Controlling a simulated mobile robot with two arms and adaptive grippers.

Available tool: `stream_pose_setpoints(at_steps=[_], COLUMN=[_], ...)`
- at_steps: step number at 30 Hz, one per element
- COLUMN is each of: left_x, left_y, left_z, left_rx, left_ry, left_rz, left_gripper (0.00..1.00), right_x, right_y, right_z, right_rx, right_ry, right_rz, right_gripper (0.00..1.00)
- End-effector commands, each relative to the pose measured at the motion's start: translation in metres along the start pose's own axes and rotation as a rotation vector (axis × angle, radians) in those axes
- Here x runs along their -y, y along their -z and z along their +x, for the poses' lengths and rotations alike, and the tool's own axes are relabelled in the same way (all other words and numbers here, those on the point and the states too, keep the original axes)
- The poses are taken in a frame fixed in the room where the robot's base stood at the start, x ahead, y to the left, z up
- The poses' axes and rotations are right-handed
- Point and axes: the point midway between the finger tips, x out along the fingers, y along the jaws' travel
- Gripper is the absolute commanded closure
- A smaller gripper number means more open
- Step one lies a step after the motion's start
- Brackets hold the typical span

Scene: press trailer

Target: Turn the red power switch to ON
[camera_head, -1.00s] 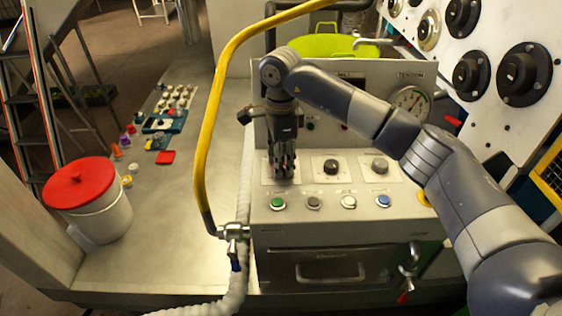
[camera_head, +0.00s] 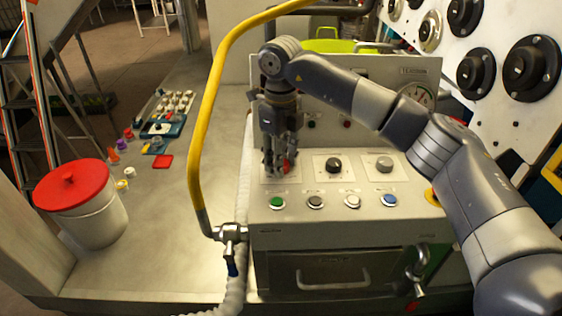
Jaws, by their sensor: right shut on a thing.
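The red power switch (camera_head: 287,165) sits on the left square plate of the sloped control panel (camera_head: 309,182). Only a small red part of it shows between the fingers; its pointer and labels are hidden. My right gripper (camera_head: 278,169) points down onto this plate and is shut on the red switch. My right arm reaches in from the right, across the panel. My left gripper is not in view.
Two other knobs, one black (camera_head: 333,165) and one grey (camera_head: 384,164), stand right of the gripper. Several buttons line the panel front, including a green one (camera_head: 277,203). A yellow hose (camera_head: 205,110) rises at the left. A red-lidded bucket (camera_head: 72,187) stands on the bench.

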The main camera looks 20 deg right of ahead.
Motion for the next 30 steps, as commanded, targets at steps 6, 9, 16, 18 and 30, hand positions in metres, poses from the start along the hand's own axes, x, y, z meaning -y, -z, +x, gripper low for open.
stream_pose_setpoints(at_steps=[6,9,16,18,30], left_x=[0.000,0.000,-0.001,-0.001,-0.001], left_y=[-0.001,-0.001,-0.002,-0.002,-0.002], left_z=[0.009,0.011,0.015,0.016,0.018], left_rx=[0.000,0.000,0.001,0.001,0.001], left_ry=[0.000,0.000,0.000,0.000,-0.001], left_rz=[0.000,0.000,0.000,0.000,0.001], left_gripper=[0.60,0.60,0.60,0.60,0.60], right_x=[0.001,0.001,0.000,0.000,0.001], right_y=[-0.001,-0.001,0.000,0.000,-0.001], right_z=[0.000,0.000,0.000,0.000,-0.001], right_rx=[0.003,0.003,0.002,0.002,0.003], right_ry=[0.001,0.001,0.000,0.000,0.000], right_rz=[0.197,0.277,0.420,0.451,0.527], right_gripper=[0.91,0.91,0.91,0.91,0.91])
